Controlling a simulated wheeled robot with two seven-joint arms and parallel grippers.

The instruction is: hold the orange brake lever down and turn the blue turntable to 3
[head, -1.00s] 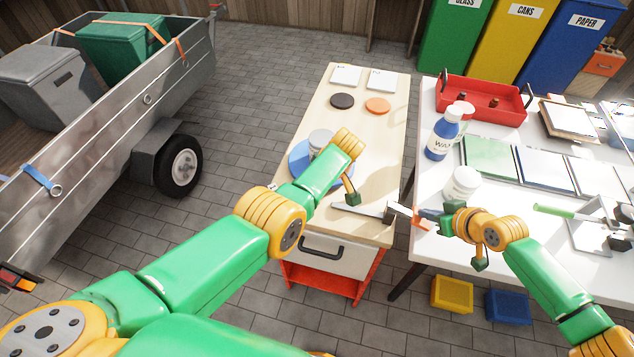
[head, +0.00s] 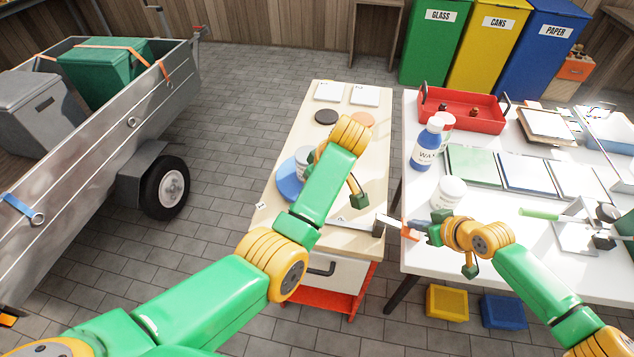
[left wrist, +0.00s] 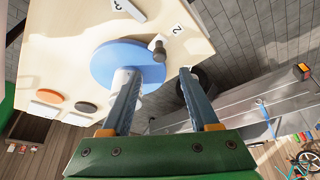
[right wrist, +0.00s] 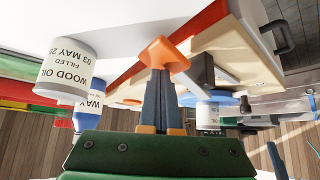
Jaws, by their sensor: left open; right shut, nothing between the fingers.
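The blue turntable (head: 288,180) lies on the narrow wooden bench and carries a pale jar (head: 303,158). In the left wrist view the turntable (left wrist: 105,65) has a dark upright peg (left wrist: 158,48) at its edge. A tag marked 2 (left wrist: 177,29) lies close by. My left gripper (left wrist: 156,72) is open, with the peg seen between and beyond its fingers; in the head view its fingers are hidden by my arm. The orange brake lever's end (right wrist: 163,52) is at the tips of my right gripper (right wrist: 160,72), which is shut and empty. Whether the lever is down is unclear.
A black disc (head: 326,117) and an orange disc (head: 363,119) lie at the bench's far part. A trailer (head: 100,165) stands left.

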